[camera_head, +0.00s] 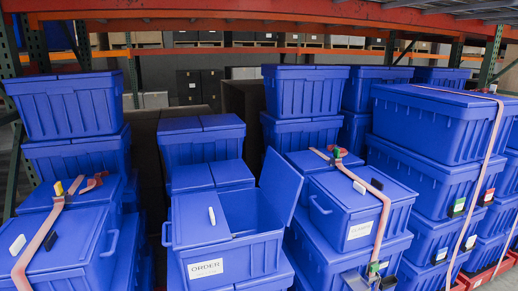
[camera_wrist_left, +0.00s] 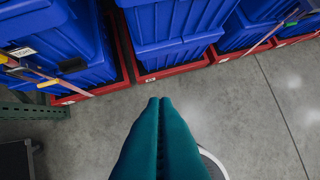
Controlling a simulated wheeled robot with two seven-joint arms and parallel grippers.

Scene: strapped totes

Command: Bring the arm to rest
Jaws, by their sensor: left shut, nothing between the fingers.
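My left gripper (camera_wrist_left: 160,102) shows in the left wrist view as two teal fingers pressed together, with nothing between them. It points out over bare grey floor, apart from the blue totes (camera_wrist_left: 165,25) on red bases at the top of that view. Neither of my grippers can be made out in the head view. My right gripper is in no view.
In the head view, stacks of blue totes fill the front. The middle tote (camera_head: 206,258), labelled ORDER, has one lid flap raised. A pink strap (camera_head: 383,215) crosses a closed tote to its right. Grey floor (camera_wrist_left: 255,110) is clear around the left gripper.

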